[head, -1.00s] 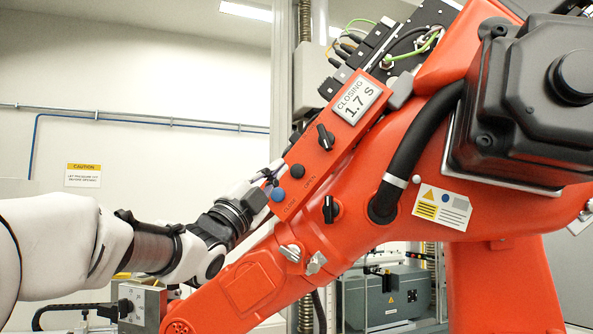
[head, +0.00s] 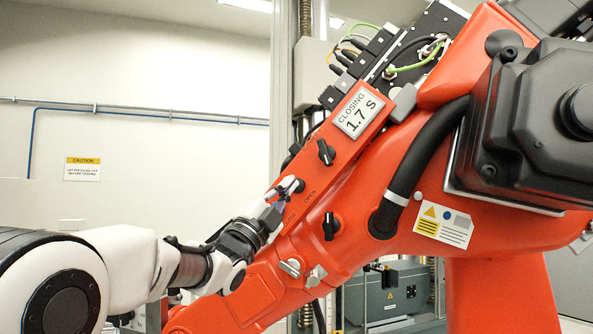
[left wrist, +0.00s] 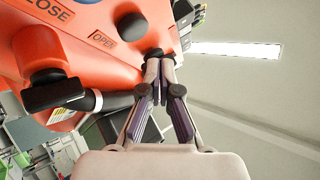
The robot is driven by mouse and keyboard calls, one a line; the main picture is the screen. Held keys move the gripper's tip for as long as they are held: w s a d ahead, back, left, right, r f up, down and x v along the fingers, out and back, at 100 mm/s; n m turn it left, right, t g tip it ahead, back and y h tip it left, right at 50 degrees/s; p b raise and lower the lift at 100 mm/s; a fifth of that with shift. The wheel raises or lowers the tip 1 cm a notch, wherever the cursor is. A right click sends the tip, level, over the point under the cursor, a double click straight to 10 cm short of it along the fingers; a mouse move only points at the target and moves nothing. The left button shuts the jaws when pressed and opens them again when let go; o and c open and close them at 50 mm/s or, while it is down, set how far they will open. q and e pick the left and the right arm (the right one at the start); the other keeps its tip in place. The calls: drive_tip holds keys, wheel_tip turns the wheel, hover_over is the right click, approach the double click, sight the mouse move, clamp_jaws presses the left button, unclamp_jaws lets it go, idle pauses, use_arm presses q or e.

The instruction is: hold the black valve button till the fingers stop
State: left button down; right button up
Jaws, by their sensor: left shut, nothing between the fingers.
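The black valve button (head: 299,186) sits beside the OPEN label on the orange panel. The blue button beside it is mostly hidden by my left gripper (head: 289,187) in the head view. My left gripper is shut and empty, its fingertips close to the black button; I cannot tell for sure whether they touch. In the left wrist view the shut fingers (left wrist: 160,58) point at the panel, with a round black button (left wrist: 131,27) by the OPEN label just left of the tips. The display (head: 358,112) reads CLOSING 1.7 S. My right gripper is out of view.
Black selector knobs stand on the panel above (head: 326,152) and on the orange arm below right (head: 330,226). A black hose (head: 420,160) and wired connectors (head: 375,55) lie farther up. The room left of the orange arm is open.

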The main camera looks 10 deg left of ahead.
use_arm(q)
drive_tip(key=shift+w+d+p, duration=0.15)
drive_tip(key=shift+w+p, duration=0.25)
drive_tip(key=shift+w, duration=0.65)
idle(0.6)
drive_tip(key=shift+w, duration=0.4)
drive_tip(key=shift+r, duration=0.1)
